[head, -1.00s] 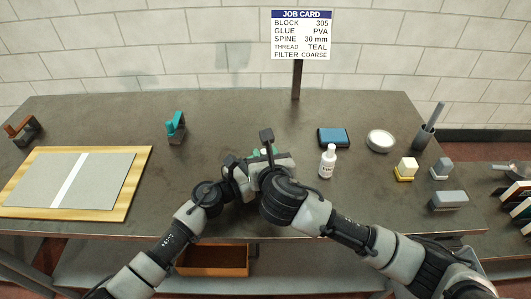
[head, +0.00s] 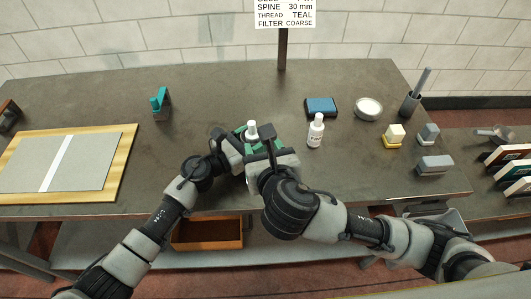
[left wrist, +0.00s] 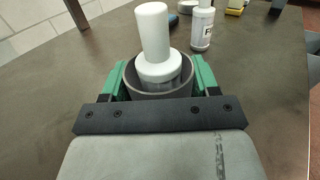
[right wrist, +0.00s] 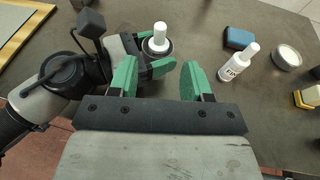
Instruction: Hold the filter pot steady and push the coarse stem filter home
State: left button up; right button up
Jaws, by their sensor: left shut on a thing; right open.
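The filter pot is a dark round cup (left wrist: 160,92), upright between the green fingers of my left gripper (left wrist: 160,84), which is shut on it. The white stem filter (left wrist: 153,40) stands upright in the pot mouth, its wide collar inside the rim. How deep it sits is unclear. The stem also shows in the head view (head: 252,130) and the right wrist view (right wrist: 160,36). My right gripper (right wrist: 160,80) is open and empty, just to the right of the pot. In the head view the right gripper and arm hide most of the pot.
A white glue bottle (head: 316,131), a blue pad (head: 321,107) and a white dish (head: 368,108) stand right of the grippers. A teal tool (head: 160,103) and a board with grey sheets (head: 60,163) are to the left. The bench between is clear.

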jog(key=shift+v, duration=0.95)
jog(key=shift+c, duration=0.3)
